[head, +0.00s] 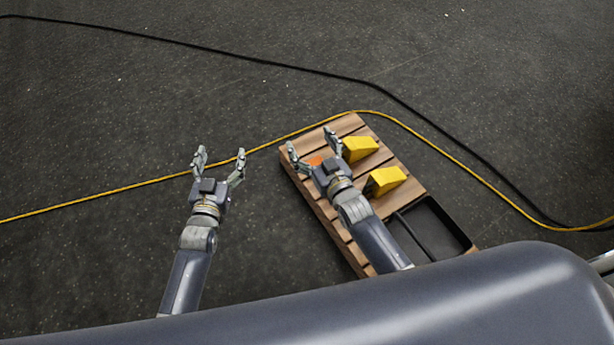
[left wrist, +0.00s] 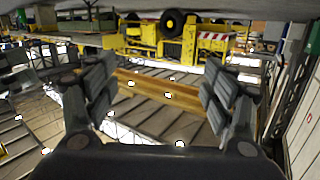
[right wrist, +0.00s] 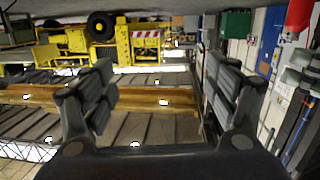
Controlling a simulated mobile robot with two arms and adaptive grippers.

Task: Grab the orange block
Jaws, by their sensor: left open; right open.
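The orange block (head: 315,160) lies on the wooden slatted pallet, mostly hidden behind my right gripper, so only a small orange patch shows. My right gripper (head: 311,138) is open above the pallet's far left part, with the orange patch just beyond its palm, between its fingers in the head view. I cannot tell the height between them. The right wrist view shows the open fingers (right wrist: 160,98) with nothing between them and no orange block. My left gripper (head: 222,158) is open and empty over the dark floor, left of the pallet; its fingers also show open in the left wrist view (left wrist: 160,100).
The pallet (head: 335,226) carries two yellow wedge-shaped blocks, one farther back (head: 360,148) and one nearer (head: 386,180). A black tray (head: 471,245) sits at its near right end. A yellow cable (head: 130,187) and a black cable (head: 270,62) cross the floor.

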